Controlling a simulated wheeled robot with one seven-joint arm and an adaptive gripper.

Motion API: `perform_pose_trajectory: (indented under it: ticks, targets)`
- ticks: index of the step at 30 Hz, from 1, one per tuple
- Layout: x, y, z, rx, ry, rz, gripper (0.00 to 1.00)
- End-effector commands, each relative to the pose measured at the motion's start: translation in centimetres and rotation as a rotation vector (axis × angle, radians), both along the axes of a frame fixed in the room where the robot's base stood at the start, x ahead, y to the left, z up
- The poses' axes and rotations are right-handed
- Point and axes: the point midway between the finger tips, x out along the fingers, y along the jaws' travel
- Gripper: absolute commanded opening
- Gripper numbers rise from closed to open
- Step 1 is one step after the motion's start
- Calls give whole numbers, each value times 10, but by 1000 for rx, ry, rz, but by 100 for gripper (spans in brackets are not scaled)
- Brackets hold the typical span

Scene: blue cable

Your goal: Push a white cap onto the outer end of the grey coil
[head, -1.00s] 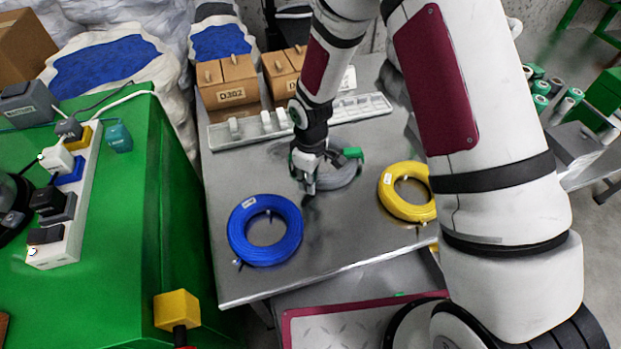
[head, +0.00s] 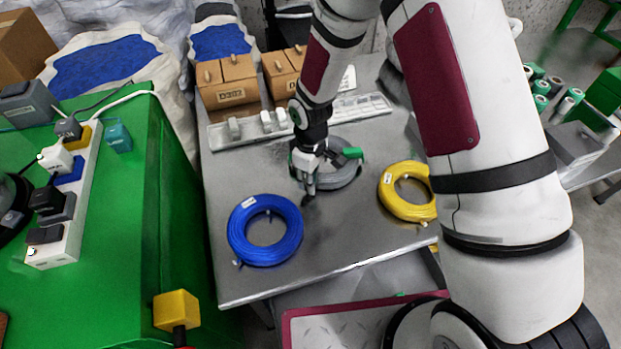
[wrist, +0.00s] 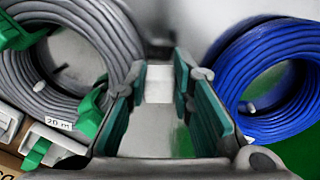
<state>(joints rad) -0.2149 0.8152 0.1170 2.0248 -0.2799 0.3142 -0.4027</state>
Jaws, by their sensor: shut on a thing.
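The grey coil (head: 343,176) lies on the metal table, partly behind my gripper in the head view. It fills the upper left of the wrist view (wrist: 100,45), with green clips and a "20 m" label on it. My gripper (wrist: 158,88) has green pads shut on a small white cap (wrist: 158,84), between the grey coil and the blue coil. In the head view my gripper (head: 308,190) is low over the table at the grey coil's front left. I cannot make out the coil's outer end or whether the cap touches it.
The blue coil (head: 238,239) lies front left of my gripper, the yellow coil (head: 388,198) to the right. A pale tray (head: 352,107) with white pieces (head: 267,121) stands behind, before cardboard bins (head: 229,93). Bare table (head: 340,235) shows between the blue and yellow coils.

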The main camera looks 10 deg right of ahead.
Motion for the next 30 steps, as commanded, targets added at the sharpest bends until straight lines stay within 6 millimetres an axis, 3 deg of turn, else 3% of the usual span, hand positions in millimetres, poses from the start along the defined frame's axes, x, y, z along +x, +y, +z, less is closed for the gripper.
perform_pose_trajectory:
  ticks: [2, 3, 4, 14, 15, 18, 30]
  targets:
    - [-2, 0, -3, -1, 6, 0, 10]
    - [-2, 0, -3, 0, 6, 0, 26]
    - [-2, 0, -3, -1, 7, 0, 28]
    - [-3, 0, -3, -2, 8, 1, 28]
    - [-3, 0, -3, -2, 8, 1, 41]
    - [-3, -1, -3, -2, 8, 0, 58]
    - [-1, 0, 4, -1, 3, 0, 58]
